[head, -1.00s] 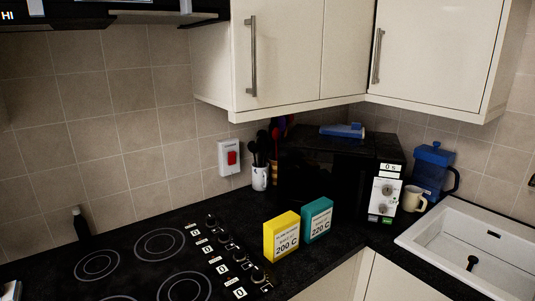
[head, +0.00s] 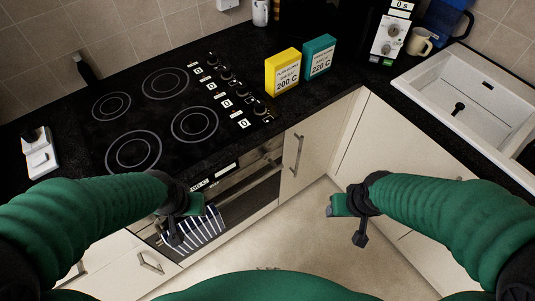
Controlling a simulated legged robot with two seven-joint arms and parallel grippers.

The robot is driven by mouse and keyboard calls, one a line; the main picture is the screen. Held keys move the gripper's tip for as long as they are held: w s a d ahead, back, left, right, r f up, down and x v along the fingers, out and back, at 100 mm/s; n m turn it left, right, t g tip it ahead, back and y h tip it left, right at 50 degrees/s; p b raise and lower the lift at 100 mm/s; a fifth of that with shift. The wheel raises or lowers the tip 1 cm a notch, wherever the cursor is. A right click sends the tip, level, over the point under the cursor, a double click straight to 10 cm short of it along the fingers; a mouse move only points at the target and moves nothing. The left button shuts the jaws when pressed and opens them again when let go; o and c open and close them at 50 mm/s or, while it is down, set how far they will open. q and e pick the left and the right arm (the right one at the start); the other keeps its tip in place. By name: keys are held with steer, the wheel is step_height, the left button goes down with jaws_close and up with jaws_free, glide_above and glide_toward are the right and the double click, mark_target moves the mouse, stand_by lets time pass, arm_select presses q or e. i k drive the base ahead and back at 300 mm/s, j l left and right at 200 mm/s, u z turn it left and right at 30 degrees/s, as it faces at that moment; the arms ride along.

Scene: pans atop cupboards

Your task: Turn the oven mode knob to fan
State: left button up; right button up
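The oven front (head: 240,180) sits under the black hob, with a dark control strip (head: 214,178) and white labels along its top. I cannot make out the oven mode knob; my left arm covers part of that strip. My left gripper (head: 184,222) is in front of the oven door, near a striped towel (head: 204,229) hanging there. My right gripper (head: 349,222) is above the open floor, right of the oven and apart from the cupboards. Neither gripper visibly holds anything; whether the fingers are open or shut is unclear.
The hob (head: 150,110) has a row of knobs (head: 241,88) along its right side. A yellow box (head: 283,72) and a teal box (head: 319,57) stand beside it. The floor (head: 300,255) is clear.

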mark_target(157, 219)
steer(key=l+u, duration=0.25)
steer(key=u, duration=0.15)
steer(key=k+l+u, duration=0.1)
steer(key=u, duration=0.3)
steer(key=k+l+u, duration=0.1)
steer(key=l+u, duration=0.3)
steer(key=j, duration=0.1)
